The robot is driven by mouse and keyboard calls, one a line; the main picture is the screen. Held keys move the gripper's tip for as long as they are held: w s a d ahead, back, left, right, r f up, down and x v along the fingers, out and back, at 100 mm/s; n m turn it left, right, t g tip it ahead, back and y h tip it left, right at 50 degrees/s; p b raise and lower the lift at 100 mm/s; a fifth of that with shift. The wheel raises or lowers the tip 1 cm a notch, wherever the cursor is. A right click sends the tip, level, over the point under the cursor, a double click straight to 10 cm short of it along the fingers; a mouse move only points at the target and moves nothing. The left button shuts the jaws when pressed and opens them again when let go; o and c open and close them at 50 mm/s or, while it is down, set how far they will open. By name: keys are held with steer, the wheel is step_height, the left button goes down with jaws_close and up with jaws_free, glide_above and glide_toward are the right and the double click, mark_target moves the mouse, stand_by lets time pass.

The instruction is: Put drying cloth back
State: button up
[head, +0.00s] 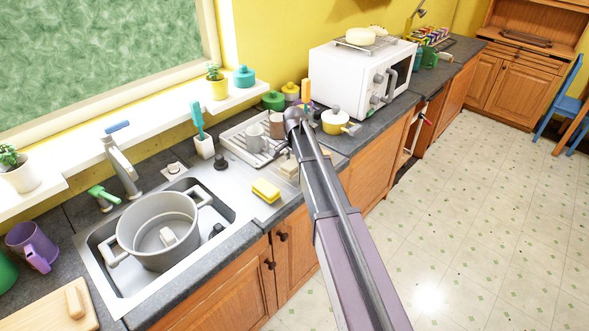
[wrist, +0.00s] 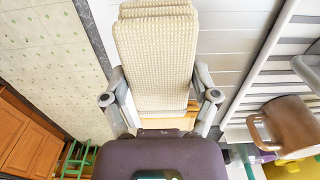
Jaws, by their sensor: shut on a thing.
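The drying cloth (wrist: 155,50) is a cream, waffle-textured folded cloth in the wrist view. My gripper (wrist: 160,88) is shut on it, with one finger at each side. In the head view my gripper (head: 287,148) is over the counter between the drying rack and the front edge, partly hidden by my arm. A small beige patch of the cloth (head: 289,168) shows below it. I cannot tell whether the cloth touches the surface beneath.
The white drying rack (head: 240,148) holds a grey mug (head: 254,137); a brown mug (wrist: 290,122) is close to my gripper. A yellow sponge (head: 265,190) lies by the sink, which holds a large pot (head: 158,232). A yellow pot (head: 335,121) and white microwave (head: 352,75) stand beyond.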

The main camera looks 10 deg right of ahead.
mark_target(294, 168)
stand_by(0.3)
steer(key=shift+w+f, duration=0.25)
steer(key=shift+w, duration=0.55)
steer(key=shift+s+f+b, duration=0.1)
steer(key=shift+f+b, duration=1.5)
steer(key=shift+b, duration=0.25)
steer(key=shift+f, duration=0.2)
steer(key=o, duration=0.9)
steer(key=shift+c, duration=0.2)
steer(key=shift+r, duration=0.2)
step_height(294, 168, up, 12)
steer(key=p, duration=1.2)
